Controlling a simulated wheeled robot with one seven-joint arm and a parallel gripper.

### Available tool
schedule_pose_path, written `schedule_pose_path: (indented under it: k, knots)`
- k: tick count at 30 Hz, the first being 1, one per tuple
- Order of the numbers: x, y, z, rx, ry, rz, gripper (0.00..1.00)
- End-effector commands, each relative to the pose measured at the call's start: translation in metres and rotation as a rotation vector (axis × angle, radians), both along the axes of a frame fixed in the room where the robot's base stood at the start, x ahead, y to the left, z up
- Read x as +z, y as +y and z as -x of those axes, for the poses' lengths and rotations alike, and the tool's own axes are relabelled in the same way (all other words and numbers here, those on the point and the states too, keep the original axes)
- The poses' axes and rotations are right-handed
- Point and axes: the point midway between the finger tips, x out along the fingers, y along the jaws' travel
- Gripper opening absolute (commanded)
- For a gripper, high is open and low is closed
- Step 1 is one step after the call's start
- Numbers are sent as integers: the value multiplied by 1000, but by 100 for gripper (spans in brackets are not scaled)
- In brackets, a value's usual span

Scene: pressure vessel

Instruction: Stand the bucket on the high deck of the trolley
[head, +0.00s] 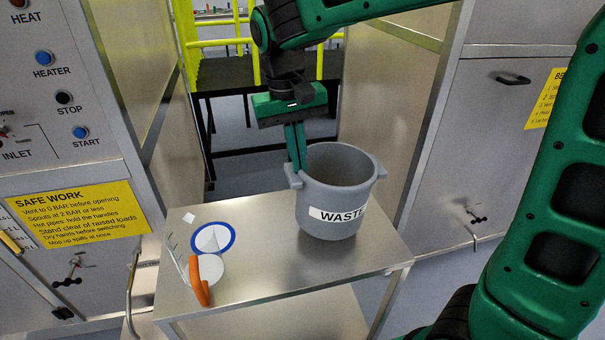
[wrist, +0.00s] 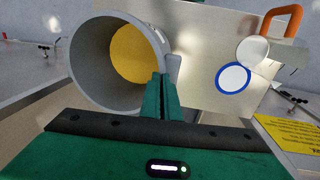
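The grey bucket (head: 338,205), labelled WASTE, is upright on the bare metal top deck of the trolley (head: 270,275), toward its right rear. In the wrist view the bucket (wrist: 90,65) shows its open mouth with a yellow area inside. My gripper (head: 297,165) comes down from above at the bucket's left side lug. In the wrist view the fingers (wrist: 160,90) are close together at that lug and look shut on it. The fingertips' contact is partly hidden. Whether the bucket's base fully touches the deck is hard to tell.
A blue-rimmed white disc (head: 212,238), a plain white disc (head: 208,268) and an orange-handled tool (head: 198,282) lie on the deck's left part. A lower deck (head: 320,318) shows below. Metal cabinets flank the trolley; a yellow railing (head: 220,43) stands behind.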

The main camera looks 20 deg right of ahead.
Motion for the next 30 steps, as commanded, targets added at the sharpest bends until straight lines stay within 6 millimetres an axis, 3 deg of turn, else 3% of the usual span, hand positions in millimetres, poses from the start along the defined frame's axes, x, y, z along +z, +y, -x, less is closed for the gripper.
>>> schedule_pose_path:
  k: [6,11,18,25,28,30]
  knots:
    - [-12,-15,-12,1,0,0,0]
    - [-20,-17,-13,2,1,1,0]
    - [-49,-16,-13,2,1,1,0]
    - [-53,-15,-13,2,0,0,0]
    - [-53,-15,-13,3,0,0,20]
    - [-53,-15,-13,3,0,0,20]
